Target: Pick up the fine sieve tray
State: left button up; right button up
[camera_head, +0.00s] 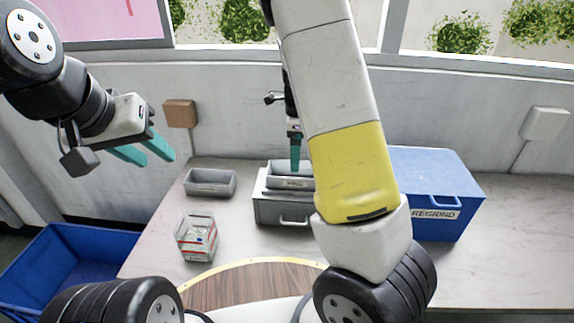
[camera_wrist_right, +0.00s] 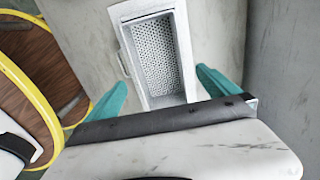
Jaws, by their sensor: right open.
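A light grey tray with a perforated bottom (camera_wrist_right: 157,58) lies between the fingers of my right gripper (camera_wrist_right: 161,80) in the right wrist view. In the head view this tray (camera_head: 288,183) sits on a grey drawer box (camera_head: 283,211), partly hidden by my right arm. My right gripper (camera_head: 295,150) is open and points down at the tray; I cannot tell whether the fingers touch it. A second grey tray (camera_head: 210,190) stands on the table to the left; its bottom mesh is too small to make out. My left gripper (camera_head: 147,154) is open and empty, high at the left.
A blue REGRIND bin (camera_head: 455,205) stands right of the drawer box. A clear container with red and white contents (camera_head: 197,240) stands front left. An open blue crate (camera_head: 75,240) is beside the table. A yellow-edged round wooden top (camera_head: 240,285) is in front. The table's right side is clear.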

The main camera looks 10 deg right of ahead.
send_over(296, 176)
jog(key=s, duration=0.3)
jog(key=f, duration=0.6)
jog(key=shift+s+a+f, duration=0.1)
jog(key=shift+a+f, duration=0.3)
jog(key=c, duration=1.4)
